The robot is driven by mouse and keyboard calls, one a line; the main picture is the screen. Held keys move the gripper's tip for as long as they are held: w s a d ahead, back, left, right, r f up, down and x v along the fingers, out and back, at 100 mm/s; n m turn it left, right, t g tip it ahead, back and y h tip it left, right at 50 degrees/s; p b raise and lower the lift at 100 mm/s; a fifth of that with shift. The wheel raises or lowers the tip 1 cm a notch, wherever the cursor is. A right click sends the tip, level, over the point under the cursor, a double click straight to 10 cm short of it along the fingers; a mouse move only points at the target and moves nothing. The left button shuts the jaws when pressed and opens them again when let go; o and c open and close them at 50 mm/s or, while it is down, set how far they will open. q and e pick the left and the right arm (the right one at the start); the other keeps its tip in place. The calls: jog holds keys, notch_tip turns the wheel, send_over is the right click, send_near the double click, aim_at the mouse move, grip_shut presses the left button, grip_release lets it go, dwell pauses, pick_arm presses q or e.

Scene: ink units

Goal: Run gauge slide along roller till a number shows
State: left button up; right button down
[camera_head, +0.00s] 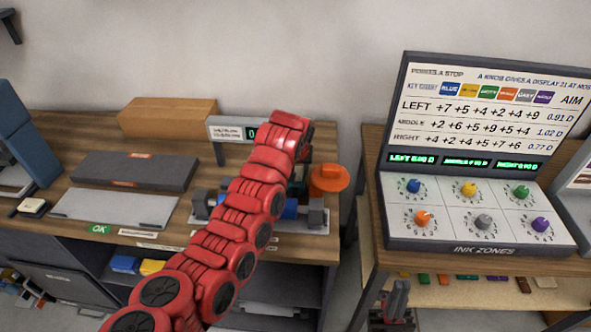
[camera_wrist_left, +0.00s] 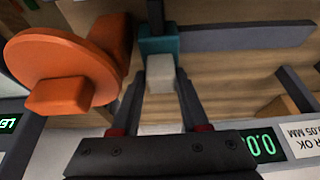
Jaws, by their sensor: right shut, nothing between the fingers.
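The gauge slide is a teal block (camera_wrist_left: 158,45) with a pale grip block (camera_wrist_left: 160,76) on it. My left gripper (camera_wrist_left: 162,85) has its fingers close on both sides of the pale block. In the head view my red left arm hides this gripper and most of the slide. The roller unit's blue roller (camera_head: 291,208) shows beside the arm. The gauge display (camera_head: 238,132) is lit green and partly covered by the arm; the left wrist view shows part of its green digits (camera_wrist_left: 260,146). My right gripper (camera_head: 395,299) is shut and empty, low between the benches.
An orange disc-topped knob (camera_head: 329,179) stands at the roller unit's right end, close to my left gripper in the wrist view. A cardboard box (camera_head: 168,118) and dark case (camera_head: 135,172) lie on the bench. The ink zones console (camera_head: 475,245) stands on the right table.

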pick_arm(q)
jog(key=o, duration=0.4)
jog(key=shift+d, duration=0.2)
jog(key=shift+c, duration=0.2)
jog(key=shift+a, duration=0.1)
